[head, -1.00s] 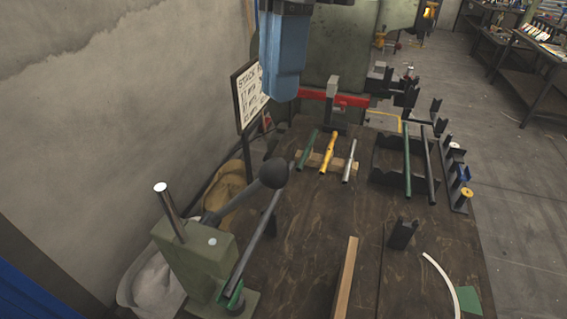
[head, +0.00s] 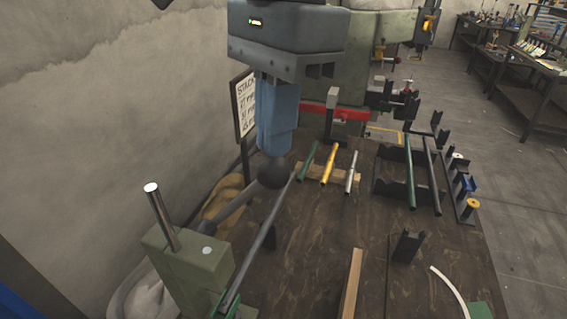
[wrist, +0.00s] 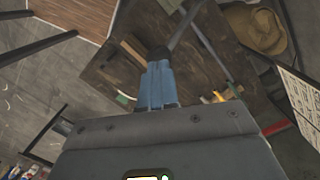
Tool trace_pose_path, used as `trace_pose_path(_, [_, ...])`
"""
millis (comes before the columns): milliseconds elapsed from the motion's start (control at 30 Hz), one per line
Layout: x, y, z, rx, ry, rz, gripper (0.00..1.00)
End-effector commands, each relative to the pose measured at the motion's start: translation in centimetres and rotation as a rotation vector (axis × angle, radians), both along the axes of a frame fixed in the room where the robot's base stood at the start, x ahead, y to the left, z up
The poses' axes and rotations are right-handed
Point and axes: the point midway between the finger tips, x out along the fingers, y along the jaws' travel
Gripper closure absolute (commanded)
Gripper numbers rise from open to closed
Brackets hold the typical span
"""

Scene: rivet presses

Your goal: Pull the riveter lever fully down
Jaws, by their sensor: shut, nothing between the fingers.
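The green riveter (head: 190,265) stands at the lower left on the bench, with an upright metal rod on top. Its lever (head: 234,205) slants up to the right and ends in a dark ball knob (head: 273,173). My gripper (head: 276,152) has blue fingers pointing down, shut together and empty, with their tips right at the top of the knob. Whether they touch it I cannot tell. In the wrist view the shut fingers (wrist: 160,66) end at the dark knob (wrist: 159,52), partly covering it.
A dark bar (head: 255,250) slants up beside the lever. Green, yellow and silver tubes (head: 329,164) lie on a wooden rest farther back. A black rack (head: 394,190) and a wooden strip (head: 351,285) are to the right. A sign (head: 244,103) stands by the wall.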

Motion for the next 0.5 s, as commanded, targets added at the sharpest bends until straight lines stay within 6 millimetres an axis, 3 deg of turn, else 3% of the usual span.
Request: trace_pose_path(500, [-0.5, -1.4, -1.0, -0.001, 0.001, 0.000, 1.00])
